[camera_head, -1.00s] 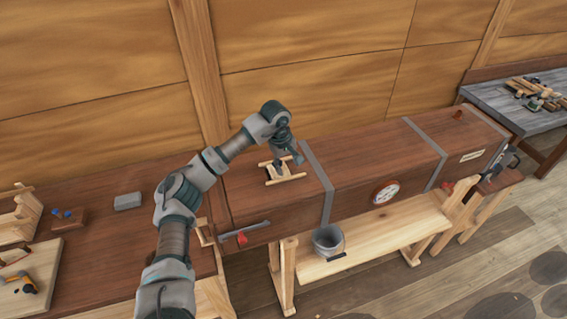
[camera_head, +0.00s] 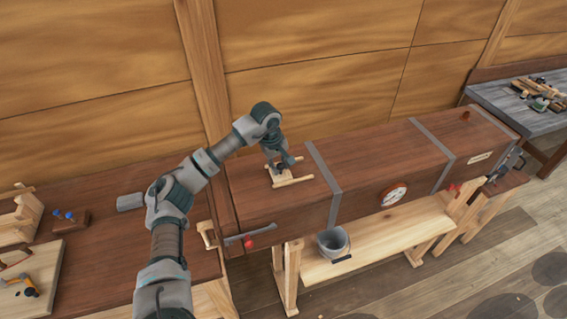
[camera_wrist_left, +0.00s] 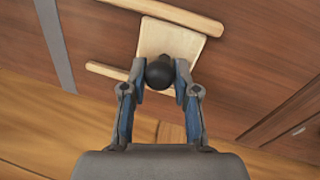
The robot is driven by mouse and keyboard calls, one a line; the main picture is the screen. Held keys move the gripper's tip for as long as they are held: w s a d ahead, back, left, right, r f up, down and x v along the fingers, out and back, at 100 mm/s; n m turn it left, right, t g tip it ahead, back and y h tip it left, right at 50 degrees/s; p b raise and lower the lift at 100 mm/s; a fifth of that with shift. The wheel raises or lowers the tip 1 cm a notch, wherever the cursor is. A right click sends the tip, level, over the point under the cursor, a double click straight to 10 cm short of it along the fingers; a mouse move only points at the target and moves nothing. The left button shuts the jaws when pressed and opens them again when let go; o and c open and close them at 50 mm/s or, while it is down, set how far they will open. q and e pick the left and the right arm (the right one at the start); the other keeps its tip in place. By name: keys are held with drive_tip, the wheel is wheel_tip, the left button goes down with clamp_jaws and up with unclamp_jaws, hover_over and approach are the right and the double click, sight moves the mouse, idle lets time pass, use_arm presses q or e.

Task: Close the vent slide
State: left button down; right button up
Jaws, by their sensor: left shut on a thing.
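The vent slide is a pale wooden plate (camera_head: 273,180) with a dark round knob, set between two light wooden rails on the left part of the long brown box's top. In the left wrist view the plate (camera_wrist_left: 188,42) lies flat between the rails, and the knob (camera_wrist_left: 160,72) stands at its near edge. My left gripper (camera_head: 280,167) reaches down from above. In the left wrist view its fingers (camera_wrist_left: 161,80) are shut on the knob, one on each side. The fingers and wrist hide part of the slide in the head view. My right gripper does not show.
The long brown box (camera_head: 375,165) has grey metal bands, a round dial (camera_head: 393,195) and a lever with a red part (camera_head: 248,242) on its front. A grey block (camera_head: 130,202) lies on the left bench.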

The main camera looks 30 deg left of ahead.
sight(275, 179)
use_arm(q)
drive_tip(key=shift+s+a, duration=0.1)
drive_tip(key=shift+s, duration=0.35)
drive_tip(key=shift+w+a, duration=0.1)
drive_tip(key=shift+a, duration=0.15)
drive_tip(key=c, duration=1)
unclamp_jaws()
drive_tip(key=shift+o, duration=0.7)
drive_tip(key=shift+s+d+r, duration=0.15)
drive_tip(key=shift+s+d, duration=0.05)
drive_tip(key=shift+s, duration=0.05)
drive_tip(key=shift+s+d+r, duration=0.15)
drive_tip(key=shift+d, duration=0.35)
drive_tip(key=shift+r, duration=0.25)
wheel_tip(275, 179, up, 12)
drive_tip(key=s, duration=0.2)
drive_tip(key=shift+a+f, duration=0.25)
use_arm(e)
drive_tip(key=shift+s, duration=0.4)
